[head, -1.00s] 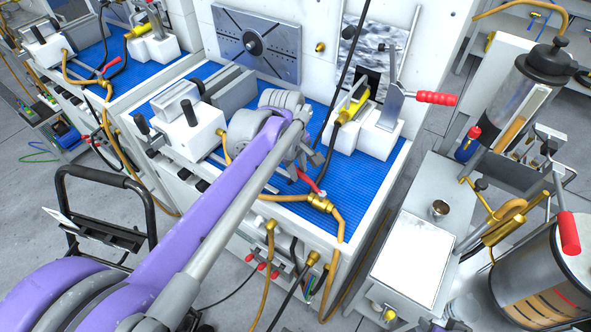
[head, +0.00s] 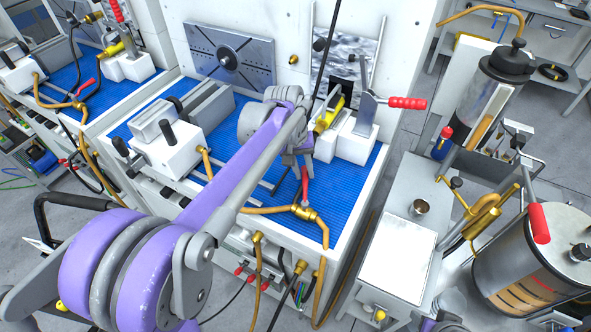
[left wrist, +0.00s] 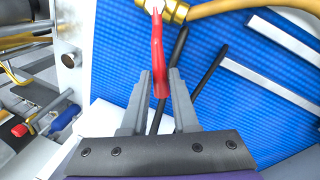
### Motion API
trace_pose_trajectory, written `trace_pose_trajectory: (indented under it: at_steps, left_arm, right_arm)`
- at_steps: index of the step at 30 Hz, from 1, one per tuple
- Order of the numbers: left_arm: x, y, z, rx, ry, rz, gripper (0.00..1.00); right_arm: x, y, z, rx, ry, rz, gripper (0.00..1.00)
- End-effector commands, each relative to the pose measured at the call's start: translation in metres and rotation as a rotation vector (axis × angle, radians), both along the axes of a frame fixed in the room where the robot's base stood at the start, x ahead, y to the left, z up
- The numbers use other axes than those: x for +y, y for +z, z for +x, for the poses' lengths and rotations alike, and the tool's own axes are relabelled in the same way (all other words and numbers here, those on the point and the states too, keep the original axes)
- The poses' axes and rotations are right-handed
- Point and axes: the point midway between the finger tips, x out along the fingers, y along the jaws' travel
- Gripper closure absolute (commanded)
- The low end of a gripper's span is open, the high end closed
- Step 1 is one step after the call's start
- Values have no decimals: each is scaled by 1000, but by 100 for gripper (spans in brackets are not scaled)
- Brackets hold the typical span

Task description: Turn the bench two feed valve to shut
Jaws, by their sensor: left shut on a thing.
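The feed valve (head: 304,211) is a brass fitting in the tan hose at the front edge of the blue-matted bench. Its red lever (head: 305,185) stands crosswise to the hose, pointing away from me toward the back of the bench. My left gripper (head: 302,167) is shut on the outer end of this lever. In the left wrist view, the red lever (left wrist: 157,45) runs from the brass valve body (left wrist: 174,10) down between the fingertips of the left gripper (left wrist: 160,78). My right gripper is not in view.
A white clamp block with a red-handled lever (head: 407,103) stands behind my gripper to the right. A white pump box (head: 171,148) is on the bench's left. A grey cart (head: 400,262) and a clear cylinder (head: 495,90) stand to the right. A similar bench (head: 70,84) is at left.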

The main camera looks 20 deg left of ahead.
Motion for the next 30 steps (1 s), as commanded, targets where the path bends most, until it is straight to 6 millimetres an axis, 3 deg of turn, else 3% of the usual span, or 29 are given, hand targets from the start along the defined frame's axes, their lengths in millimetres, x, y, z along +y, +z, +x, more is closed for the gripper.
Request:
trace_pose_trajectory:
  at_steps: [15,30]
  left_arm:
    - [-30,0,8,-1,-386,-1,100]
    - [-38,0,8,0,-490,0,100]
  right_arm:
    - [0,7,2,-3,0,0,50]
    - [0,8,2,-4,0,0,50]
